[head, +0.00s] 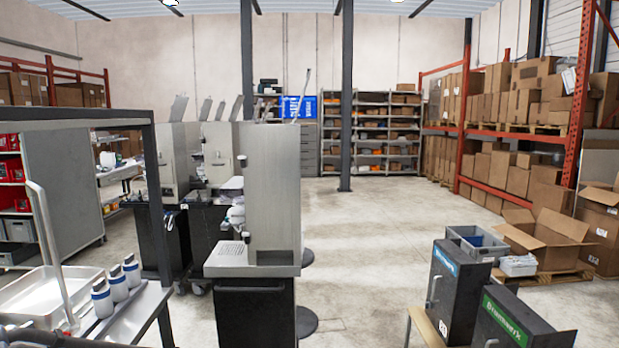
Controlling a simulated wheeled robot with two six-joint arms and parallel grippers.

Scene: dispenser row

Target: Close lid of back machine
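Several grey metal dispenser machines stand in a row on dark bases. The nearest machine (272,195) is the largest in the picture and hides parts of those behind it. Farther back are a middle machine (221,155) and a left machine (172,160). Several raised, tilted panels that look like open lids show above the farther machines, one at the left (178,108) and another to its right (237,108). I cannot tell for certain which lid belongs to the back machine. Neither of my grippers is in view.
Black boxes (457,290) and an open carton (545,240) are at the right. The floor (370,250) between the nearest machine and the boxes is clear.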

